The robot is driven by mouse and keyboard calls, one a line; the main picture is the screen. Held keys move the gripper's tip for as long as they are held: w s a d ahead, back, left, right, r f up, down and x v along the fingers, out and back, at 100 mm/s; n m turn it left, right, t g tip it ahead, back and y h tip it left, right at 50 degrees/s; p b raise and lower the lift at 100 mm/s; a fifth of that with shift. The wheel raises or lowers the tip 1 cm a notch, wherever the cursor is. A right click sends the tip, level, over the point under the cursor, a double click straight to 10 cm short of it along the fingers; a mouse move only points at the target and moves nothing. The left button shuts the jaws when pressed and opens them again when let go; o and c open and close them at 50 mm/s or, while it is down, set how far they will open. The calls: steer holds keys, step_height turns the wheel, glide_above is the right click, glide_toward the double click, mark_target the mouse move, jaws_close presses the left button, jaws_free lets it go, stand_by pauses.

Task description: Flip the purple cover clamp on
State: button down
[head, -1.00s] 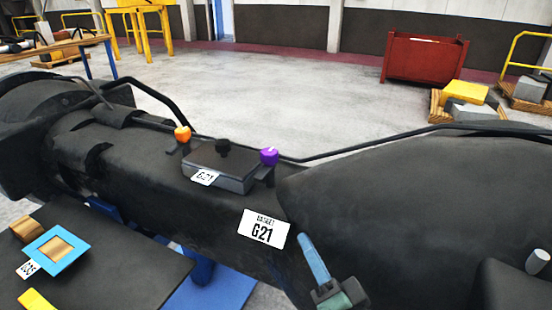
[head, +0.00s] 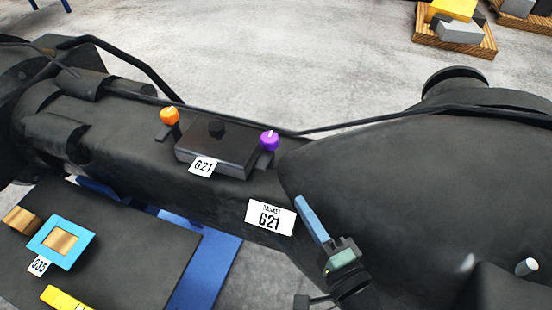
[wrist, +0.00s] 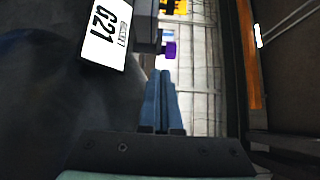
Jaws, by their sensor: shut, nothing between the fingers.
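The purple cover clamp (head: 269,141) has a round purple knob with a small pale mark on top. It sits at the right end of a dark box-like cover (head: 228,150) on the black casting. It also shows in the wrist view (wrist: 169,49), just beyond my fingertips and slightly right. My gripper (head: 299,201) has long blue fingers, shut and empty, pointing up and left towards the clamp. A gap shows between fingertips and knob in the head view. The wrist view shows both fingers together (wrist: 160,74). The clamp's lower part is hard to make out.
An orange knob (head: 169,116) stands at the cover's left end. A dark rail (head: 340,126) runs behind the cover. The big dark casting body (head: 420,190) rises at right. A blue-framed piece (head: 62,242) lies on the lower left plate.

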steer(key=shift+w+a+f, duration=0.1)
steer(key=shift+w, duration=0.05)
steer(key=shift+w+a, duration=0.15)
steer(key=shift+w, duration=0.15)
steer(key=p, duration=0.3)
glide_toward(271, 157)
steer(key=x, duration=0.4)
steer(key=shift+w+a, duration=0.1)
steer(key=shift+w, duration=0.2)
steer(key=shift+w+a+f, duration=0.1)
steer(key=shift+w+a, duration=0.15)
steer(key=shift+w, duration=0.3)
